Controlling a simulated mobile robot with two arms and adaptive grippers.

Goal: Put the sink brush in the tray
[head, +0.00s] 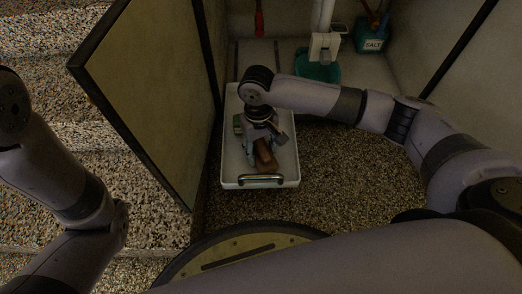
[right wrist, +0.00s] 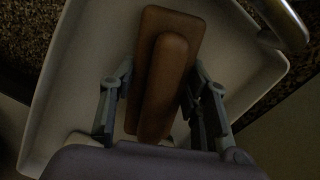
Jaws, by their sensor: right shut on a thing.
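The sink brush (head: 265,156) shows as a brown wooden block with a raised handle, and it fills the middle of the right wrist view (right wrist: 165,80). My right gripper (head: 262,146) points down over the white tray (head: 232,172) and is shut on the brush, with one finger on each side of it. The tray has a metal handle at its front, and its pale rim surrounds the brush in the right wrist view (right wrist: 60,85). I cannot tell whether the brush touches the tray floor. The brush's underside is hidden. My left arm shows at the left, but its gripper is out of view.
An open cabinet door (head: 150,85) stands left of the tray. Behind the tray are a green basin (head: 318,71) under a white pipe (head: 323,45), a green salt box (head: 372,39) and a red-handled item (head: 259,20). Speckled floor (head: 345,165) is clear at the right.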

